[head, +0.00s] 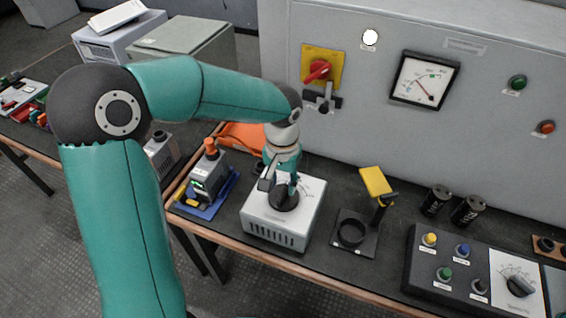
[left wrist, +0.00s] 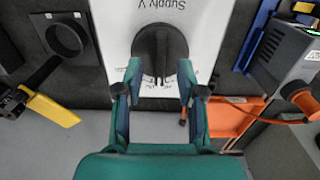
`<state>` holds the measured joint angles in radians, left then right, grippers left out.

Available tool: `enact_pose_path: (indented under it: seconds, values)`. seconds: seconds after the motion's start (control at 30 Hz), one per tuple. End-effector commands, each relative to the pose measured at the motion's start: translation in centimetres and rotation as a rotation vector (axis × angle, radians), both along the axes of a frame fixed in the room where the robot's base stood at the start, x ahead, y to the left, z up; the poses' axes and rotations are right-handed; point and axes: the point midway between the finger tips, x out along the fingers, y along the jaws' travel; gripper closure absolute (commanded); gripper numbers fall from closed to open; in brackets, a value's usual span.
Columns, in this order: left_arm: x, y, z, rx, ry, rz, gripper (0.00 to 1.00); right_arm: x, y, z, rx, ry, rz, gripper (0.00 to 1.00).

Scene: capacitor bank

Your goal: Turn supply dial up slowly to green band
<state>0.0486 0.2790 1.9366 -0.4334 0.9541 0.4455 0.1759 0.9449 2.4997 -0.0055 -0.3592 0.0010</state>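The supply dial is a round black knob (head: 285,201) on top of a white box (head: 276,235) on the bench. In the left wrist view the knob (left wrist: 160,45) shows a raised bar, beside a scale and the upside-down words "Supply V". My left gripper (head: 279,190) reaches down over the dial. In the left wrist view its fingers (left wrist: 160,78) are apart, one on each side of the bar; I cannot tell whether they touch the knob. My right gripper is not in view.
A yellow-handled tool on a black ring stand (head: 357,236) stands right of the box. An orange-topped device (head: 207,178) stands on a blue tray to its left. A control box with colored buttons (head: 452,268) is at front right. A red switch (head: 319,70) is on the cabinet.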

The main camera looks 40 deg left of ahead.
Motion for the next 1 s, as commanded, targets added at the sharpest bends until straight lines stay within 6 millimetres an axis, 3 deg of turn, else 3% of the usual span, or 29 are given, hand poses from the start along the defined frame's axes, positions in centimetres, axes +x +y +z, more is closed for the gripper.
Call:
enact_pose_path:
  seconds: [0.2,0.4,0.6,1.0]
  values:
    - [0.2,0.0,4.7,0.000,-0.006,0.001,0.61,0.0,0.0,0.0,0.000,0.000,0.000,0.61]
    - [0.1,0.0,7.5,0.000,-0.004,-0.001,0.61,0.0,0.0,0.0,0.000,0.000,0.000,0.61]
    - [0.1,0.0,8.5,-0.001,-0.002,-0.001,0.61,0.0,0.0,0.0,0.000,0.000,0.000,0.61]
    - [0.1,0.0,8.4,-0.001,-0.001,-0.001,0.61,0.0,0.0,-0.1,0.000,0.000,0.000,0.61]
